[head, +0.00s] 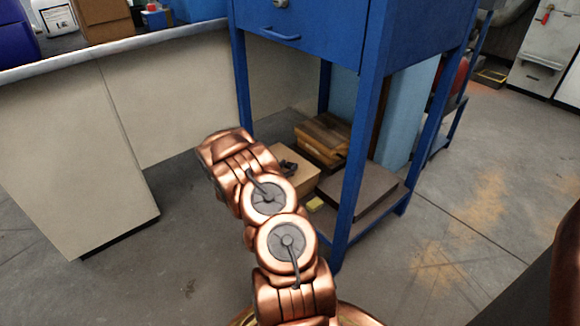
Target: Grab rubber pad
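A dark flat slab (362,187), which may be the rubber pad, lies on the lower shelf of the blue workbench (353,165). Its top is bare, and a blue leg crosses in front of it. I cannot be sure of its material. My copper-coloured arm rises from the bottom of the head view and covers part of the space left of the shelf. My gripper is not clearly seen. A small dark item shows beside the arm, on or in front of a cardboard box (298,180); I cannot tell what it is.
Wooden boxes (322,138) stand behind the slab, and a small yellow block (315,204) lies near its left edge. The workbench's blue drawer (300,28) hangs above. A beige counter (70,165) stands at left. Floor at right is open.

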